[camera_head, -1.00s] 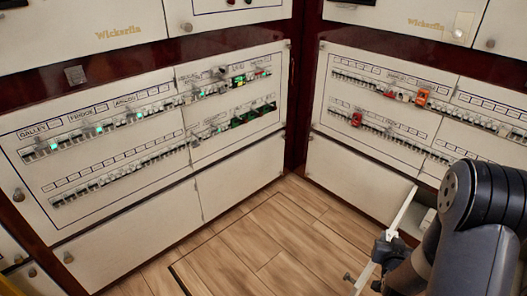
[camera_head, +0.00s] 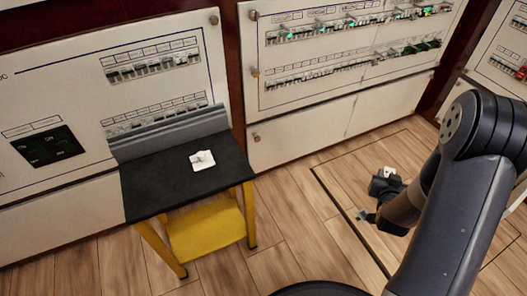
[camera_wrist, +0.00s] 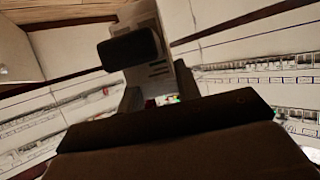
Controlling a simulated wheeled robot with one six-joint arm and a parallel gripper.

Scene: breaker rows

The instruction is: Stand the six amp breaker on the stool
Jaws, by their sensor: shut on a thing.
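The stool (camera_head: 150,192) has a black top with a grey raised back and a yellow step (camera_head: 205,232). It stands left of centre in the head view, against the panels. A white flat piece (camera_head: 202,160) lies on its top. My gripper (camera_head: 384,186) is over the floor, right of the stool and well apart from it. In the wrist view my gripper (camera_wrist: 158,95) is shut on a pale breaker (camera_wrist: 158,72) with a dark toggle (camera_wrist: 130,47). Its rating cannot be read. Only a small white part of the breaker (camera_head: 388,172) shows in the head view.
White breaker panels (camera_head: 350,50) line the walls behind, with rows of breakers, some lit green. A panel with a black switch plate (camera_head: 48,146) is at left. The wooden floor (camera_head: 300,215) between stool and gripper is clear.

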